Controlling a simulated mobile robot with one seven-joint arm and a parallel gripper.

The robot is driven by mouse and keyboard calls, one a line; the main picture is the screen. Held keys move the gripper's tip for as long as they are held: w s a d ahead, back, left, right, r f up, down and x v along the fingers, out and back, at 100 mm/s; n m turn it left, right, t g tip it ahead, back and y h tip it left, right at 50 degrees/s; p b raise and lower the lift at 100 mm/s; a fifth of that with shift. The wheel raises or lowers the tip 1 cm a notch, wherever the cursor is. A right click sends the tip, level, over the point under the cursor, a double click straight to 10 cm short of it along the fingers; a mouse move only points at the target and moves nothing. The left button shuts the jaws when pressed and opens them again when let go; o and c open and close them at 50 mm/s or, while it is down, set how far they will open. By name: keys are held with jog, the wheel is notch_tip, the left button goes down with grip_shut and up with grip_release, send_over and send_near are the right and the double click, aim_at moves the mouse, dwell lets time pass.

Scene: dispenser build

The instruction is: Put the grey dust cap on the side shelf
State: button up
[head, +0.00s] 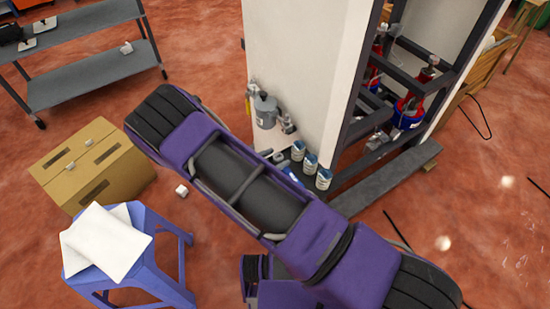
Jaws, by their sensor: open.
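A pale side shelf (271,139) juts from the side of the white cabinet, partly hidden behind my purple arm. A grey lidded pot-like item (265,111) and smaller grey metal parts (287,124) stand on or at it. I cannot pick out the grey dust cap with certainty. My arm crosses the middle of the head view. My gripper does not show in this view.
Several cans (323,179) stand low beside the cabinet (296,55). A grey cart (95,78) stands upper left. A cardboard box (93,165) and a blue stool (160,250) with white sheets stand left. A small white block (181,190) lies on the red floor.

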jog(key=shift+r, duration=0.15)
jog(key=shift+s+a+r, duration=0.15)
jog(key=shift+s, duration=0.05)
jog(key=p+v, duration=0.1)
jog(key=v, duration=1)
jog(key=shift+a, duration=0.2)
jog(key=shift+s+r, duration=0.1)
